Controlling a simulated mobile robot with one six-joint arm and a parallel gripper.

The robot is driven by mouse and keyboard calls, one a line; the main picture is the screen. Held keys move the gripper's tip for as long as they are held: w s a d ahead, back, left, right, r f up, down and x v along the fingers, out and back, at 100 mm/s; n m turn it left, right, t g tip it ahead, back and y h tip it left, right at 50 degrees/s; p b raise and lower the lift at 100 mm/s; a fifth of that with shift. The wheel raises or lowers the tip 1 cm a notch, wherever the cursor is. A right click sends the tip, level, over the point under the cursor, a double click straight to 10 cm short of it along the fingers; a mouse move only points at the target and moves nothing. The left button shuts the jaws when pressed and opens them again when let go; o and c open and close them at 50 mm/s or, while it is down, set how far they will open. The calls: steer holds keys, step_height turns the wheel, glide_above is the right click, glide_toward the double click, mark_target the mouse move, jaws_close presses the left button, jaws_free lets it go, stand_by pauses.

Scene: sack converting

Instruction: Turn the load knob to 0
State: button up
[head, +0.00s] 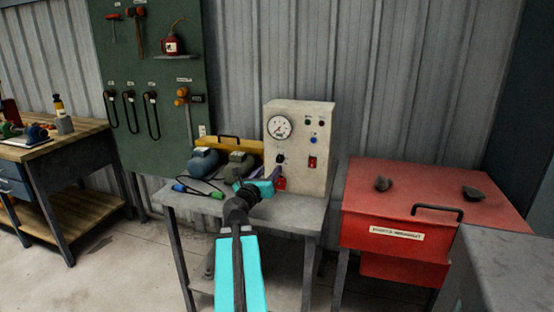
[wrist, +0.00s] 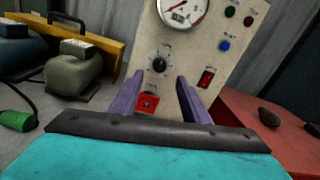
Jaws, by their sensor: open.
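The load knob (wrist: 159,65) is a round black knob with a pale pointer mark and a dial scale around it, on the beige panel (wrist: 190,50) under a round gauge (wrist: 183,10). In the head view the knob (head: 281,160) shows small on the panel front. My gripper (wrist: 160,85) is open, its two purple fingers apart and pointing at the panel. The exact setting of the knob is too small to read.
A red square part (wrist: 147,103) sits below the knob, and a red switch (wrist: 206,77) to its right. Several small buttons are at the upper right. A red bin (head: 420,210) stands to the right.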

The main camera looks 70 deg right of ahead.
mark_target(279, 159)
steer(key=shift+d, duration=4.1)
steer(key=shift+c, duration=0.2)
steer(key=c, duration=1)
